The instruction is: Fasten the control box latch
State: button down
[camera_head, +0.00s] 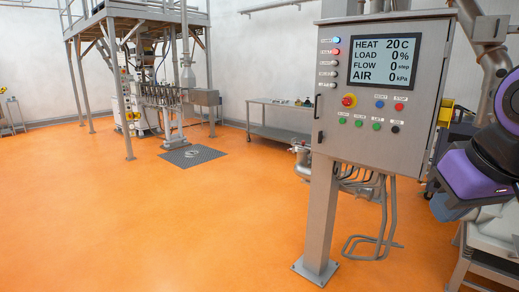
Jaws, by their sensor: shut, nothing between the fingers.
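The grey control box (425,100) stands on a steel post at the right of the head view. Its front carries a display, lamps and several buttons. The front looks closed, but I cannot tell whether it is fully flush. A small dark latch or handle (317,106) shows at the left edge of the box, with another dark piece (320,137) just below it. Whether the latch is fastened is too small to tell. Part of my purple and black arm shows at the right edge, beside the box. My gripper's fingers are not visible.
The steel post (318,220) has a square foot on the orange floor (150,230). Bent pipes (385,225) hang below the box. A metal table (280,117) stands behind it. A machine under a raised platform stands back left. The floor left of the post is clear.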

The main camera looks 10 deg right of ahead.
aim_at(321, 136)
jog(key=i+l, duration=0.1)
jog(key=i, duration=0.5)
jog(key=i+l, duration=0.1)
jog(key=i, duration=0.5)
jog(key=i+u, duration=0.1)
jog(key=i, duration=0.5)
jog(key=i+l, duration=0.2)
jog(key=i, duration=0.4)
